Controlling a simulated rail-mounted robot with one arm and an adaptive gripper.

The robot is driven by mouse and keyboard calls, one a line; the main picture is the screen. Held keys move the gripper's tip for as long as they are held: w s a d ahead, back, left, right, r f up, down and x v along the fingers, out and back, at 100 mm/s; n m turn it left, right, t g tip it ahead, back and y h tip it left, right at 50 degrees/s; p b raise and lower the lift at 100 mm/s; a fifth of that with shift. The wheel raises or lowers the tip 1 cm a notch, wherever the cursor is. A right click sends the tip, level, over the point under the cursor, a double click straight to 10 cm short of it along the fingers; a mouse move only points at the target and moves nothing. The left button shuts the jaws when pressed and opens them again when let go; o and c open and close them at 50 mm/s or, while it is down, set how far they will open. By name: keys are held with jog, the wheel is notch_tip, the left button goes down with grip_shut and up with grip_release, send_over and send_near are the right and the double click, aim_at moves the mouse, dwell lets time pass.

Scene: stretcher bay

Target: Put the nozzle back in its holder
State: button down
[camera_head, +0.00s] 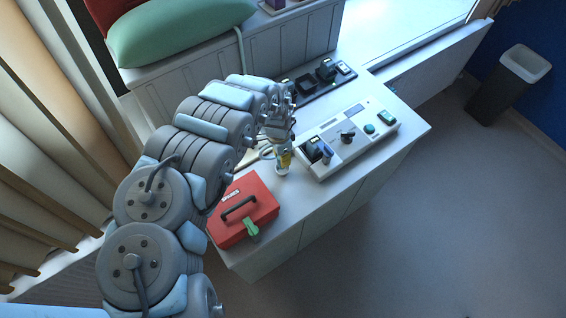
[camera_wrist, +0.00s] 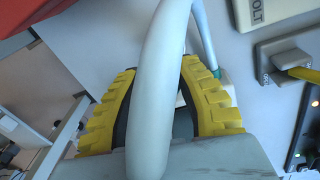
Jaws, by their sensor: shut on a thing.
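My gripper (camera_head: 283,160) is low over the white counter (camera_head: 305,198), between the red box and the white control unit. In the wrist view its yellow and black fingers (camera_wrist: 163,85) stand on either side of a thick pale hose that crosses the picture in front of them. The gripper is shut on what appears to be the nozzle, but the hose hides most of it. A pale piece with a teal band (camera_wrist: 222,82) shows beside the right finger. I cannot make out the nozzle's holder for certain in either view.
A red box (camera_head: 262,190) with a black handle and green latch stands near the counter's front left. The white control unit (camera_head: 360,143) with knobs and buttons lies right of my gripper. A dark rack (camera_head: 338,85) is behind. Bare counter lies in front of the unit.

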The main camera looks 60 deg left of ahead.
jog(key=shift+f+b, duration=1.55)
jog(key=shift+b, duration=0.05)
jog(key=shift+f, duration=0.3)
jog(key=c, duration=0.8)
grip_release()
jog(key=shift+r, duration=0.1)
jog(key=shift+s+a+r, duration=0.1)
jog(key=shift+a+r, duration=0.05)
jog(key=shift+r, duration=1.4)
jog(key=shift+a+r, duration=0.1)
jog(key=shift+r, duration=1.45)
jog(key=shift+a+r+p, duration=0.15)
jog(key=shift+r+p, duration=0.6)
jog(key=shift+r, duration=0.85)
jog(key=shift+a+r+p, duration=0.1)
jog(key=shift+r+p, duration=0.6)
jog(key=shift+r, duration=0.85)
jog(key=shift+f, duration=0.1)
